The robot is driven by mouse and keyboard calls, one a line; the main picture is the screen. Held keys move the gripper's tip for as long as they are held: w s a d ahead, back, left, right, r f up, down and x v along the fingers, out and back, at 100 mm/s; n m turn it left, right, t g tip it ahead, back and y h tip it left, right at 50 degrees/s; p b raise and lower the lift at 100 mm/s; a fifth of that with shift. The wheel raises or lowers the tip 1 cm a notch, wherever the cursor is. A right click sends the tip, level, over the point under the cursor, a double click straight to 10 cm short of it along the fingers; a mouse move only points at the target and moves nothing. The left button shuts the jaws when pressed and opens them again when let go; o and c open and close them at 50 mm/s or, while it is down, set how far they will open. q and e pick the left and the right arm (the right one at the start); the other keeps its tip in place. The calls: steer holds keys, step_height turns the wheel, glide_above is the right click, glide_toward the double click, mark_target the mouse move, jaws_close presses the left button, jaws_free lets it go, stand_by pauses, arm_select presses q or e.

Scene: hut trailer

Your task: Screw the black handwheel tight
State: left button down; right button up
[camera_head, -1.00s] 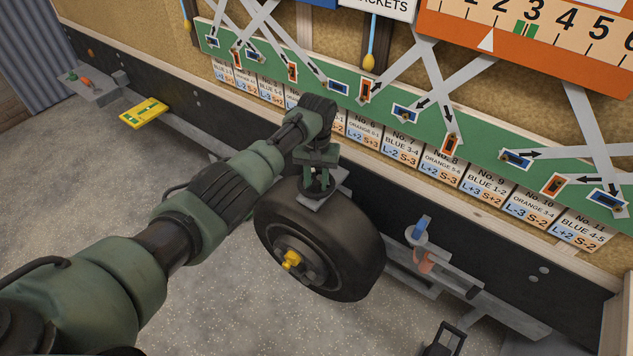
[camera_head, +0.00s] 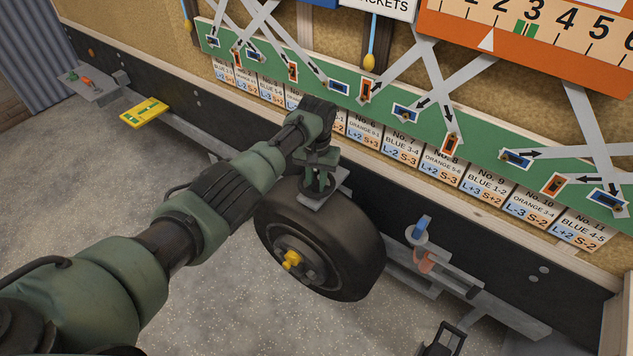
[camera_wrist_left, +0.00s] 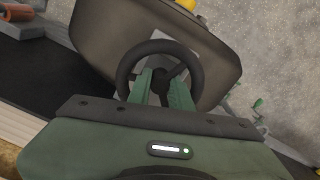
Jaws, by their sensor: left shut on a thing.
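The black handwheel (camera_head: 314,195) sits above a small grey plate on top of the dark wheel. In the left wrist view the handwheel (camera_wrist_left: 160,46) is a dark ring with spokes. My left gripper (camera_head: 319,180) reaches down to it from above. Its green fingers (camera_wrist_left: 161,84) are inside the ring, shut on the handwheel's middle. The fingers and wrist hide part of the handwheel, and its thread is hidden. My right gripper is not in view.
The dark wheel (camera_head: 345,245) with a yellow hub piece (camera_head: 291,260) stands by the dark wall rail. A grey bracket with a blue-handled part (camera_head: 422,228) is to its right. Grey floor lies open in front.

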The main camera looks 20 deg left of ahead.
arm_select(q)
steer(key=m, duration=0.9)
steer(key=shift+m, duration=0.3)
steer(key=m, duration=0.3)
steer(key=shift+m, duration=0.4)
steer(key=m, duration=0.6)
steer(key=shift+b, duration=0.35)
steer(key=m, duration=0.3)
steer(key=shift+m, duration=0.4)
steer(key=shift+m+b, duration=0.45)
steer(key=shift+m, duration=1.35)
steer(key=c, duration=1.6)
jaws_free()
